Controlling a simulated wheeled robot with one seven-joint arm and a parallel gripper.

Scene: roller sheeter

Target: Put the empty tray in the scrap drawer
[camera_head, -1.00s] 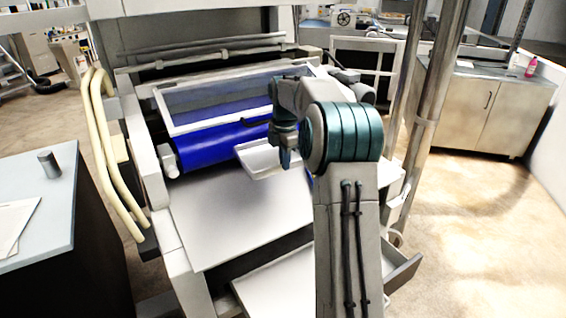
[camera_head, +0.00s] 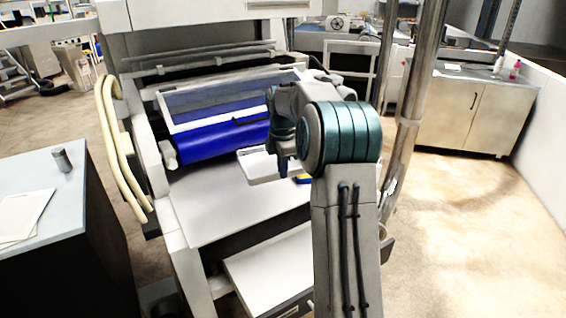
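The white tray (camera_head: 258,167) is held by my gripper (camera_head: 284,168) in front of the blue roller, above the machine's pale shelf (camera_head: 222,203). No contents show on the visible part of the tray, but my arm hides its right side. The gripper's fingers are small and partly hidden; they seem to be at the tray's edge. The drawer (camera_head: 265,270) is pulled out below the shelf, at the bottom centre. Its right part is behind my arm.
The blue roller (camera_head: 215,142) with its clear guard (camera_head: 225,100) lies behind the tray. Cream curved rails (camera_head: 115,150) stand at the machine's left. A worktable (camera_head: 40,203) is at far left. A metal cabinet (camera_head: 470,108) stands at back right; the floor before it is clear.

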